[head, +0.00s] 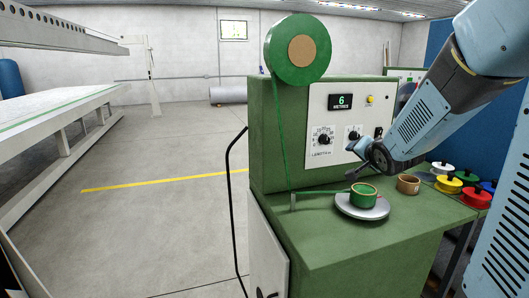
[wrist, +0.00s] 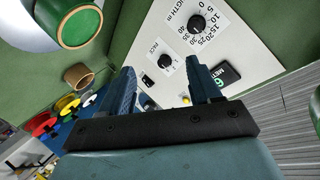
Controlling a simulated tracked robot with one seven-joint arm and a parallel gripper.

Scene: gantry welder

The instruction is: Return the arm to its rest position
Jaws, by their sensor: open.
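My arm (head: 425,110) reaches in from the upper right of the head view, over the green machine's top. My gripper (head: 356,160) is in front of the machine's white control panel (head: 322,112). In the wrist view my gripper (wrist: 165,80) shows two dark fingers spread apart with nothing between them. The panel's dials and switch lie beyond the fingers. I cannot tell from these frames whether a fingertip touches the panel.
A green tape roll (head: 364,195) sits on a grey turntable (head: 362,206), with a brown core (head: 408,184) beside it. Coloured spools (head: 470,197) stand at right. A large green reel (head: 298,49) tops the machine. Open floor (head: 180,225) lies left.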

